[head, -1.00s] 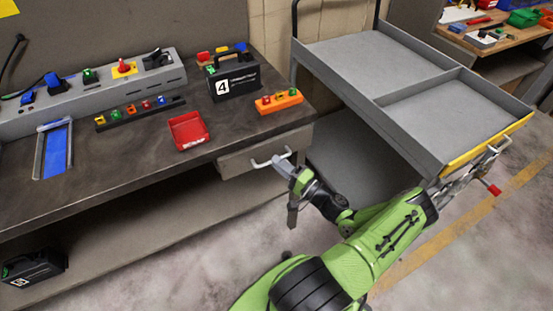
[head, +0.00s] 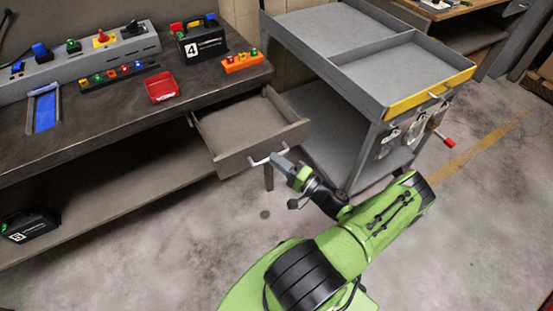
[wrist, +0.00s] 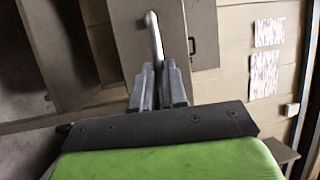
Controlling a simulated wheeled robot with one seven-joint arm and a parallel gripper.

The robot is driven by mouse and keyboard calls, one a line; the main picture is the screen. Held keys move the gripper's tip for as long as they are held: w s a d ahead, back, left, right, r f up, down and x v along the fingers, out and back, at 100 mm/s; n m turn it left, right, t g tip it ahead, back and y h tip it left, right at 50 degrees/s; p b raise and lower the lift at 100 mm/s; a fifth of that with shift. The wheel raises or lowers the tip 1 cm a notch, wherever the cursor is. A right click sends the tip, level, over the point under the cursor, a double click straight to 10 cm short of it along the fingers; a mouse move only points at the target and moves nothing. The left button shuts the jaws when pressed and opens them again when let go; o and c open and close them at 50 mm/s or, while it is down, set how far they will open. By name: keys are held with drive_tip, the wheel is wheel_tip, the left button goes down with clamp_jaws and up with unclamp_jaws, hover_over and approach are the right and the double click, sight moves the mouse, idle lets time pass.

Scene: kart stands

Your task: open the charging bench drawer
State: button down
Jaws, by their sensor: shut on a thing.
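The charging bench drawer (head: 238,127) is pulled well out from under the right end of the bench (head: 110,124), and its inside looks empty. Its pale bar handle (head: 262,160) is on the drawer front. My gripper (head: 278,159) is shut on this handle in the head view. In the wrist view, the handle (wrist: 154,36) runs up from between the two fingers of my gripper (wrist: 158,72), against the drawer front (wrist: 198,30). The fingers hide part of the handle.
A grey cart (head: 334,66) with a yellow-edged tray stands close to the right of the drawer. On the bench are a red bin (head: 161,87), an orange block (head: 241,62) and a black case marked 4 (head: 203,43). The floor (head: 190,240) before the drawer is clear.

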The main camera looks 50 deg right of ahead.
drive_tip(key=shift+s, duration=0.1)
drive_tip(key=c, duration=1.2)
unclamp_jaws()
drive_tip(key=shift+o, duration=0.2)
drive_tip(key=s+d+f, duration=0.1)
drive_tip(key=s+f, duration=0.1)
drive_tip(key=s, duration=1.3)
drive_tip(key=shift+s+d+f, duration=0.25)
drive_tip(key=shift+d+f, duration=0.1)
drive_tip(key=shift+w, duration=0.1)
